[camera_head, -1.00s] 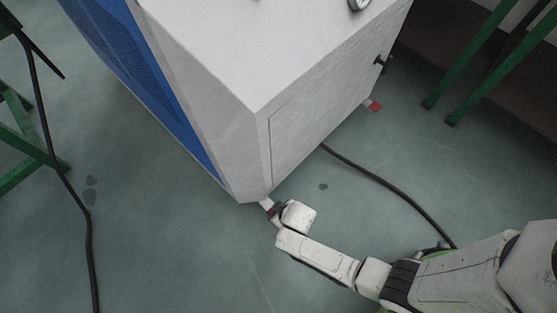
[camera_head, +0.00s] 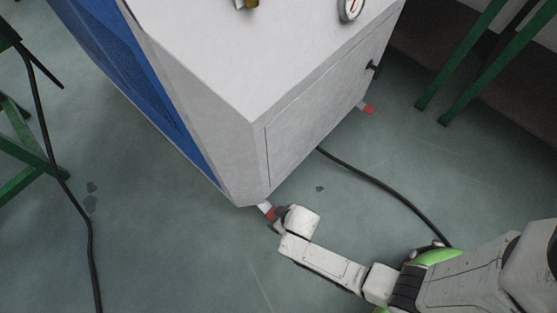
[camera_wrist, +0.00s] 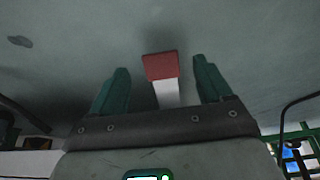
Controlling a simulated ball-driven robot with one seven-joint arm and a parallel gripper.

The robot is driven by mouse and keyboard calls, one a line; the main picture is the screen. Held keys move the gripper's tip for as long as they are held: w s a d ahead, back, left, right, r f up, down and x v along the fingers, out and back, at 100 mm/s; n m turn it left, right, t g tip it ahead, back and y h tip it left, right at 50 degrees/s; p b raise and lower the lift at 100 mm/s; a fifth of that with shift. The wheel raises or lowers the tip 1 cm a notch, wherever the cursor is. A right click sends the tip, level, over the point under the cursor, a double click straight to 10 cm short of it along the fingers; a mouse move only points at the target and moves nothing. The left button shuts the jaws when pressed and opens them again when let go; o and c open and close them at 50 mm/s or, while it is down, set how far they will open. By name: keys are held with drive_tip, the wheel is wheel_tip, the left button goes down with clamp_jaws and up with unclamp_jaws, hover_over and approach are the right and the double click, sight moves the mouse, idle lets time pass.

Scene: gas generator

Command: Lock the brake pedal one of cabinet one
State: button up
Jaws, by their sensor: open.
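The grey-white cabinet (camera_head: 205,75) with a blue side panel stands on the floor. A brake pedal (camera_head: 266,211), white with a red tip, sticks out from under its near bottom corner. My gripper (camera_head: 278,214) is low by the floor beside this pedal, its fingers mostly hidden behind the wrist. In the wrist view my gripper (camera_wrist: 163,83) is open, with a green finger on each side of the pedal's red tip (camera_wrist: 161,66); the fingers look apart from it. A second red-tipped pedal (camera_head: 368,108) shows under the cabinet's far right corner.
A black cable (camera_head: 385,186) runs over the floor from the cabinet towards my arm. Green legs (camera_head: 470,75) stand at the upper right, and a green frame (camera_head: 35,160) with another cable (camera_head: 88,240) at the left.

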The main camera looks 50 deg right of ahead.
drive_tip(key=p+v, duration=0.3)
drive_tip(key=v, duration=0.4)
drive_tip(key=shift+s+r+p, duration=0.2)
drive_tip(key=shift+p, duration=0.15)
